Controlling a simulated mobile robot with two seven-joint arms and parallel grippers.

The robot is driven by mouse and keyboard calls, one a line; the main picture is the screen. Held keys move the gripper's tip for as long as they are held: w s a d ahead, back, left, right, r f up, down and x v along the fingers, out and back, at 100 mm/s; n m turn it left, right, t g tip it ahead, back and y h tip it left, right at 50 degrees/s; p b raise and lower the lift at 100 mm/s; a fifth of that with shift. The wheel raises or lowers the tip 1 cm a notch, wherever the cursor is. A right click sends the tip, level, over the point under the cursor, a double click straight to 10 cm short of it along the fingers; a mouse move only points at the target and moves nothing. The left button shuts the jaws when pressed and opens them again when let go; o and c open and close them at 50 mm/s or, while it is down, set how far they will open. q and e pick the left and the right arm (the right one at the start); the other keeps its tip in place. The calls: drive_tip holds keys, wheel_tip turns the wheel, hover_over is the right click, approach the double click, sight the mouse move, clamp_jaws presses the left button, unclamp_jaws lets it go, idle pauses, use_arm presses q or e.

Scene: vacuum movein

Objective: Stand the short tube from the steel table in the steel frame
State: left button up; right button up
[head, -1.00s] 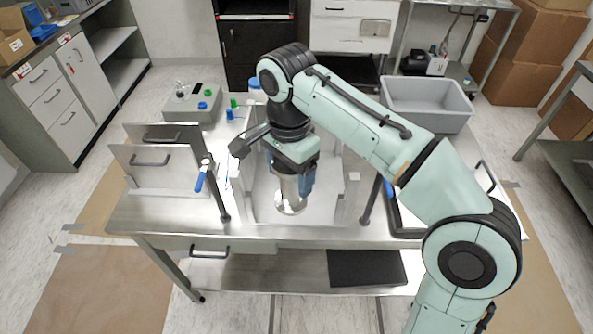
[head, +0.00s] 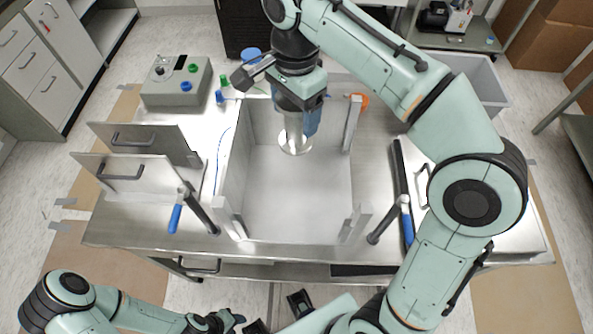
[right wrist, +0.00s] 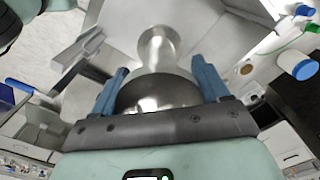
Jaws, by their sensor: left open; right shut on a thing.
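The short metal tube (head: 294,139) has a flared round flange at its lower end. It hangs upright from my right gripper (head: 303,112), which is shut on it. The right wrist view also shows the tube (right wrist: 157,50) between the blue fingers of the right gripper (right wrist: 160,85). The steel frame (head: 236,165) is an open-topped, box-like fixture with upright walls on the steel table. The tube is over its back part; I cannot tell whether the flange touches the floor. My left gripper (head: 278,314) is low at the picture's bottom, open and empty.
Clamps with blue handles (head: 176,217) stand on both sides of the frame. Metal plates (head: 125,170) and a control box (head: 177,84) are on the left. A black-edged tray (head: 425,185) lies right, with a grey bin (head: 485,90) behind. The frame's front floor is bare.

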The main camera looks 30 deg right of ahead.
sight(295, 138)
drive_tip(key=shift+f, duration=0.3)
use_arm(q)
drive_tip(key=shift+s+f+b, duration=0.4)
drive_tip(key=shift+f+b, duration=0.4)
drive_tip(key=shift+f, duration=0.1)
drive_tip(key=shift+s+f+b, duration=0.4)
drive_tip(key=shift+f+b, duration=0.35)
drive_tip(key=shift+f, duration=0.1)
drive_tip(key=shift+s+f+b, duration=0.4)
drive_tip(key=shift+f+b, duration=0.4)
drive_tip(key=shift+f, duration=0.1)
use_arm(e)
drive_tip(key=shift+f, duration=9.6)
use_arm(q)
drive_tip(key=shift+f, duration=0.1)
use_arm(e)
drive_tip(key=shift+f, duration=0.15)
drive_tip(key=o, duration=1.7)
wheel_tip(295, 138, up, 12)
drive_tip(key=shift+r+p, duration=0.1)
drive_tip(key=shift+p, duration=1.15)
use_arm(q)
drive_tip(key=r, duration=0.1)
drive_tip(key=w+r, duration=0.1)
drive_tip(key=shift+r, duration=0.4)
